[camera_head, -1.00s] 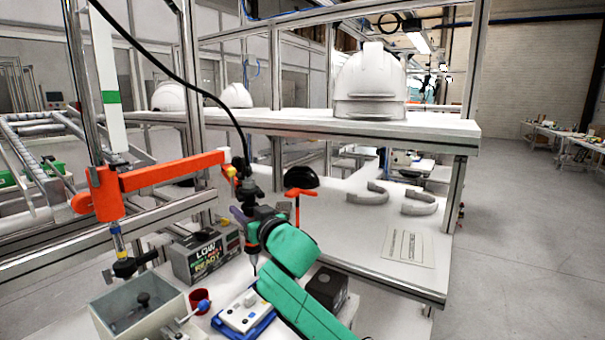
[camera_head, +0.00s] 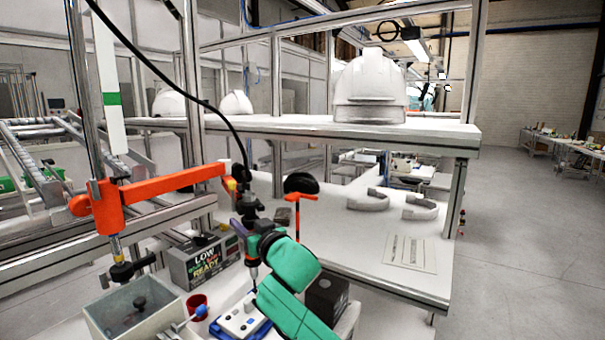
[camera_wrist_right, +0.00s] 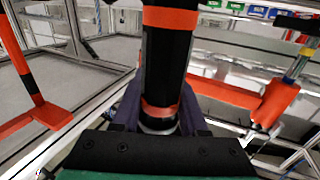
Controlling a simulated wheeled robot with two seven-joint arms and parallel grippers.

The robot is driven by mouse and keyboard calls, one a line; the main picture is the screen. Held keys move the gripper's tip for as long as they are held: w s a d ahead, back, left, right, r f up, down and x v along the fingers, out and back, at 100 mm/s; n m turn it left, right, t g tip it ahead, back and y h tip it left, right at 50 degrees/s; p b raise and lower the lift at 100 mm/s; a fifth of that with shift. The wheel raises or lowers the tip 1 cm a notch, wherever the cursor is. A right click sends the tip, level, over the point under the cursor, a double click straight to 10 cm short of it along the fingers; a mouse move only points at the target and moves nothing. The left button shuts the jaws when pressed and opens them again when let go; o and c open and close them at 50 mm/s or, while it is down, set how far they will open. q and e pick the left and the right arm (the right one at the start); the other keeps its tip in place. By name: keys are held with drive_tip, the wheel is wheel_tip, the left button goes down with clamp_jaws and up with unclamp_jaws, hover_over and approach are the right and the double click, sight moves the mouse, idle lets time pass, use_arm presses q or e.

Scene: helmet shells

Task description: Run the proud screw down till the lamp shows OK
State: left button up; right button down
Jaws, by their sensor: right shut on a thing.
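My right gripper (camera_head: 252,229) is shut on a black power driver (camera_head: 248,208), which hangs upright from an orange jointed arm. The driver's black body with orange bands fills the middle of the wrist view (camera_wrist_right: 167,60), between my fingers. Its thin bit points down at the white block (camera_head: 236,321) in a blue tray (camera_head: 260,332). I cannot tell whether the bit touches a screw, and the proud screw cannot be made out. My left gripper is not in view.
A grey open bin (camera_head: 105,312) and a red cup (camera_head: 197,303) stand left of the block. A dark box (camera_head: 327,293) stands right of my arm. The orange arm (camera_head: 150,187) spans above the bench. White helmets (camera_head: 371,85) stand on the upper shelf.

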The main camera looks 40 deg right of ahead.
drive_tip(key=shift+f+b, duration=0.35)
drive_tip(key=shift+f, duration=0.35)
idle(0.7)
drive_tip(key=shift+s+a+f, duration=0.1)
drive_tip(key=shift+f, duration=0.3)
idle(1.3)
wheel_tip(320, 180, up, 6)
drive_tip(key=p, duration=0.6)
drive_tip(key=shift+r, duration=0.25)
